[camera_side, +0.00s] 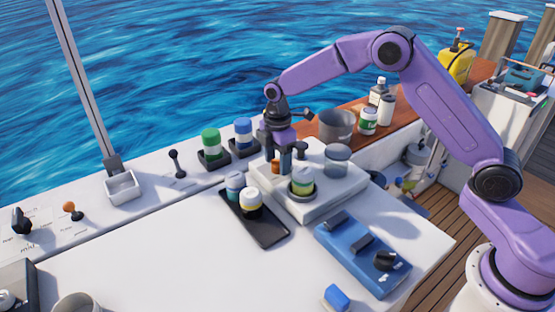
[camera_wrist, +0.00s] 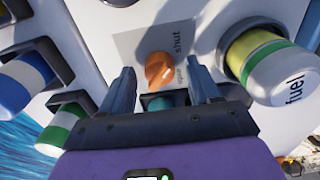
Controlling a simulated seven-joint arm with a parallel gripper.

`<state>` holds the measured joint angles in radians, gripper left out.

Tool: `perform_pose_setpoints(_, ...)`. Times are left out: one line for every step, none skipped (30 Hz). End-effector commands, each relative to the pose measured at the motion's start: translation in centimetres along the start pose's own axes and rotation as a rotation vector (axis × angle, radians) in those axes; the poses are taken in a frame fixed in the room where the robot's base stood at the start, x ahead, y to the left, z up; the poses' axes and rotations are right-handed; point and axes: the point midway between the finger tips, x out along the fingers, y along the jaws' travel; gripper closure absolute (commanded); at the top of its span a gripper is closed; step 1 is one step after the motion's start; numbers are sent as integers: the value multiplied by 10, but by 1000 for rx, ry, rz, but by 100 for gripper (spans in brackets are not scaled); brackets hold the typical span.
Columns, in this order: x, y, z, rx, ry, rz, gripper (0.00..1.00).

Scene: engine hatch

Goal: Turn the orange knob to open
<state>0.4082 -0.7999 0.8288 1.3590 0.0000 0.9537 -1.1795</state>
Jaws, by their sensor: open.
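The orange knob (camera_wrist: 159,70) sits on a grey plate (camera_wrist: 135,42) marked "shut", with a second, less clear word beside it. In the side view the orange knob (camera_side: 276,167) shows small, between and below the fingers. My gripper (camera_wrist: 163,82) is open, its two fingers apart on either side of the knob in the wrist view. In the side view my gripper (camera_side: 285,163) points down over the white raised panel (camera_side: 325,205). Whether a finger touches the knob cannot be told. A teal part shows between the fingers, below the knob.
A jar labelled "fuel" (camera_wrist: 270,65) stands close to the right finger. Green (camera_side: 211,144) and blue (camera_side: 243,133) banded jars stand in dark holders at the left. A black tray (camera_side: 268,230) with two jars and a blue box (camera_side: 360,255) lie in front.

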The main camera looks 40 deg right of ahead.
Motion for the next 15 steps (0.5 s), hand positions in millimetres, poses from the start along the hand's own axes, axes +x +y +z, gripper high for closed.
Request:
perform_pose_setpoints(2,0,0,0,0,-1,38)
perform_pose_setpoints(2,0,0,0,0,0,38)
perform_pose_setpoints(2,0,0,0,0,0,38)
perform_pose_setpoints(2,0,0,0,0,0,38)
perform_pose_setpoints(2,0,0,0,0,0,38)
perform_pose_setpoints(2,0,0,0,0,0,38)
perform_pose_setpoints(2,0,0,0,0,0,38)
perform_pose_setpoints(2,0,0,0,0,0,38)
perform_pose_setpoints(2,0,0,0,0,0,45)
perform_pose_setpoints(2,0,0,0,0,0,54)
perform_pose_setpoints(2,0,0,0,0,0,64)
perform_pose_setpoints(2,0,0,0,0,0,77)
perform_pose_setpoints(2,0,0,0,0,0,87)
perform_pose_setpoints(2,0,0,0,0,0,94)
perform_pose_setpoints(2,0,0,0,0,0,94)
